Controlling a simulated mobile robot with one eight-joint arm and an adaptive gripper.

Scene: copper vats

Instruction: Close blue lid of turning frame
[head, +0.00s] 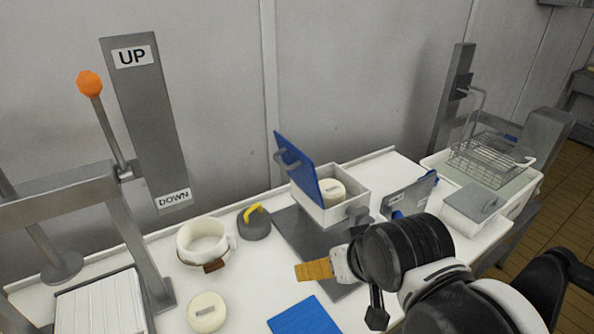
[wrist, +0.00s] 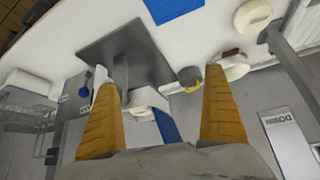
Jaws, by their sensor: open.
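The turning frame is a white box (head: 348,202) on the table, with a pale cheese (head: 330,191) inside. My gripper (head: 314,270) is nearer the camera than the box, apart from the lid. Its orange fingers (wrist: 165,95) are spread and empty.
A dark plate (head: 300,238) lies before the box. A grey weight with yellow handle (head: 254,222), a white ring mould (head: 203,242), a loose cheese (head: 207,312) and a blue sheet (head: 305,317) are leftward. A grey panel (head: 408,195) and a wire-basket tub (head: 488,160) stand right.

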